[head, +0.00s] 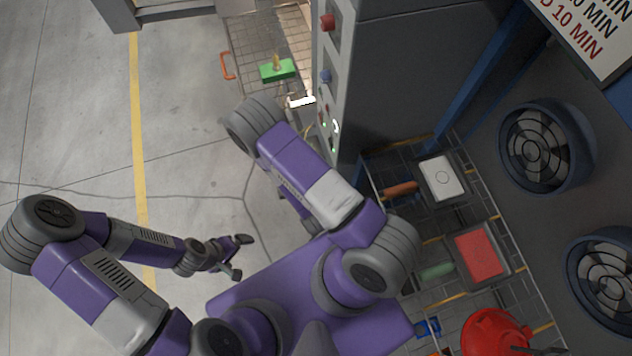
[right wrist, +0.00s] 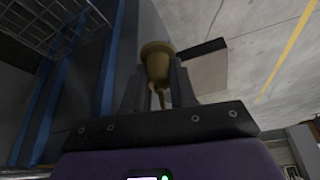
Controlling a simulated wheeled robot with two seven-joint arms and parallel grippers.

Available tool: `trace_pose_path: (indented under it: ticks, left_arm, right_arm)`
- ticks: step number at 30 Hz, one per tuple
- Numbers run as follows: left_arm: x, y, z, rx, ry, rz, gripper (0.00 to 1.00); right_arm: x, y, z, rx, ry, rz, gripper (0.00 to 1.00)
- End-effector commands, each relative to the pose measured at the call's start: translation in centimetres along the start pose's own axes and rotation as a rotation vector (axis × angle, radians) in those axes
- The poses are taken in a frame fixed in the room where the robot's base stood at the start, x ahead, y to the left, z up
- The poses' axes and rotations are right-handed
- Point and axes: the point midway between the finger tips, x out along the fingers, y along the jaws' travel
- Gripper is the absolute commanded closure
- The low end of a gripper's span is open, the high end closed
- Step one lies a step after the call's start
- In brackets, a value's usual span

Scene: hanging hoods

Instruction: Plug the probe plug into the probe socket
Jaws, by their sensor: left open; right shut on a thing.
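In the right wrist view my right gripper (right wrist: 157,95) is shut on a brass, flared piece (right wrist: 157,60), which looks like the probe plug. The piece stands up between the two dark fingers. In the head view the right gripper is hidden behind its own arm, beside the grey cabinet. My left gripper (head: 238,257) is open and empty over the floor at lower left. I cannot make out the probe socket for certain. The cabinet's control panel (head: 327,85) carries a red button, a blue knob and small green lights.
A wire shelf (head: 262,35) with an orange handle holds a green block (head: 277,70) with a brass upright. Wire racks at right hold a white-topped tray (head: 442,178) and a red-topped tray (head: 477,252). A red round object (head: 495,332) stands at lower right. The floor at left is clear.

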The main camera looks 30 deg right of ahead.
Motion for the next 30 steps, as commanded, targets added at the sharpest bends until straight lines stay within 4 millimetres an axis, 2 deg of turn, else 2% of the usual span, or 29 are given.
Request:
trace_pose_path:
  ticks: [21,30]
  left_arm:
    - [-2.8,1.1,0.1,0.000,0.000,0.000,0.00]
    - [-2.9,1.1,0.1,0.000,0.000,0.000,0.00]
  right_arm:
    - [-2.8,0.0,-1.2,0.000,0.000,0.000,1.00]
    - [-2.9,0.0,-1.2,0.000,0.000,0.000,1.00]
